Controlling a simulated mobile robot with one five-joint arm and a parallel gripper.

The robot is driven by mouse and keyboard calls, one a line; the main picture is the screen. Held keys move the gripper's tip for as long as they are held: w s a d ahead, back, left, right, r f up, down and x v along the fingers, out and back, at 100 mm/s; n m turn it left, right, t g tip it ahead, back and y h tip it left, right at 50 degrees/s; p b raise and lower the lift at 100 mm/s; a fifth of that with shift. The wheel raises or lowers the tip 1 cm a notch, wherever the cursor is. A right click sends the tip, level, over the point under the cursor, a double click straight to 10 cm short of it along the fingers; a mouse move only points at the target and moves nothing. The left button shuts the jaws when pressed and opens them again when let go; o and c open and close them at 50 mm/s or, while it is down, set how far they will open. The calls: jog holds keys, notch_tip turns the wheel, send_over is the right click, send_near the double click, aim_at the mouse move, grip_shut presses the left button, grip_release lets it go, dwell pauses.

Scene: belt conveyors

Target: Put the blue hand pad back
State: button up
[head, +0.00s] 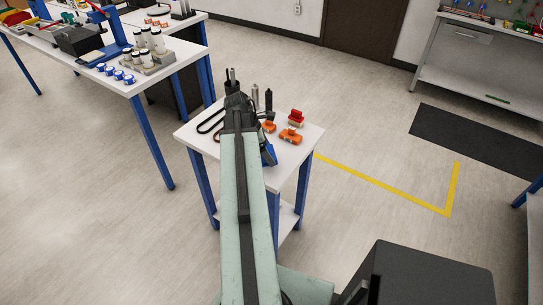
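A small blue piece (268,154), which may be the blue hand pad, shows just right of my arm near the front edge of a small white table (304,152). My arm hides part of it, and a dark part adjoins it. My arm reaches out over this table. The dark end of my arm with my gripper (239,103) is above the table's back left part. Its fingers are not clear against the dark things there, so I cannot tell whether they are open or hold anything.
Orange pieces (290,136), a red piece (296,117), dark upright tools (268,99) and a black loop (209,122) are on the small table. A long workbench (135,87) with jars and blue rolls stands left. A metal bench (480,92) stands back right. Open floor lies between.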

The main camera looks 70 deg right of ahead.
jog(key=f+b, duration=0.1)
jog(key=f, duration=0.1)
jog(key=f+b, duration=0.1)
jog(key=shift+s+d+f+b, duration=0.1)
jog(key=shift+s+f+b, duration=0.15)
jog(key=shift+b, duration=0.1)
jog(key=shift+w+r, duration=0.1)
jog(key=shift+r, duration=0.1)
jog(key=shift+f, duration=0.15)
jog(key=o, duration=1.3)
jog(key=shift+r+p, duration=0.45)
jog(key=shift+p, duration=0.05)
jog(key=p+v, duration=1)
jog(key=v, duration=0.1)
jog(key=shift+w+r, duration=0.1)
jog(key=shift+r, duration=0.1)
